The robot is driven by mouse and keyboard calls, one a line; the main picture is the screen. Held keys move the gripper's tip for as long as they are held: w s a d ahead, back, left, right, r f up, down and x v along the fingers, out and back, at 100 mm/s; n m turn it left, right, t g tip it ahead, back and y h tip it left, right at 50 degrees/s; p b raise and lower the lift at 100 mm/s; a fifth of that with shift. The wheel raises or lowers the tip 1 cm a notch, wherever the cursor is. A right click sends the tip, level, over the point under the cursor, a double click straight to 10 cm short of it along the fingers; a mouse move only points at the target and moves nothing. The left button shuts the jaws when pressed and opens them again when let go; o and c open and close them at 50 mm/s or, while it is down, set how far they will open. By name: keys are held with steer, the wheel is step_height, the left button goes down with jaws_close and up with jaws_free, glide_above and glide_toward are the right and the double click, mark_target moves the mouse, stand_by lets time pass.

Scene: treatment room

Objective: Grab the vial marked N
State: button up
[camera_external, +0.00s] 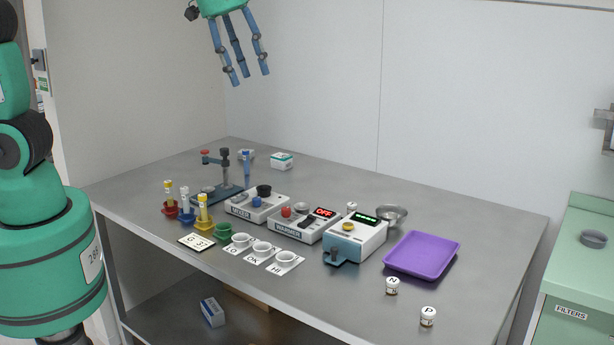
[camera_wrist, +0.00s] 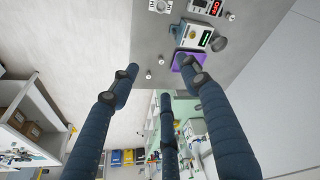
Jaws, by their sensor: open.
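The vial marked N (camera_external: 392,286) is a small white-capped jar standing upright on the table, in front of the purple tray. A similar vial marked P (camera_external: 428,317) stands nearer the front edge, to its right. My three-fingered gripper (camera_external: 246,78) hangs open and empty, high above the back left of the table and well apart from both vials. In the wrist view, my spread fingers (camera_wrist: 161,78) frame two small white jars, one nearer the tray (camera_wrist: 161,61) and one farther from it (camera_wrist: 148,75); their letters are too small to read there.
The purple tray (camera_external: 422,256) lies right of a device with a green display (camera_external: 356,239). The warmer (camera_external: 303,222), mixer (camera_external: 257,204), labelled cups (camera_external: 262,249), coloured tube holders (camera_external: 187,217) and a stand (camera_external: 222,178) fill the left and middle. The table (camera_external: 490,235) is bare at the right.

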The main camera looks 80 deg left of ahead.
steer(key=w+d+f+g+p, duration=0.1)
steer(key=w+f, duration=0.1)
steer(key=w, duration=0.4)
steer(key=w+d+f, duration=0.2)
steer(key=w+f, duration=0.1)
steer(key=w, duration=0.3)
steer(key=n+g+p, duration=0.3)
steer(key=p, duration=0.1)
glide_above(392, 281)
step_height(392, 281, down, 29)
steer(key=shift+w, duration=0.2)
steer(key=shift+a, duration=0.1)
step_height(392, 281, down, 8)
steer(key=shift+f, duration=0.2)
steer(key=shift+f, duration=0.1)
steer(key=shift+s+f, duration=0.15)
steer(key=shift+f, duration=2.4)
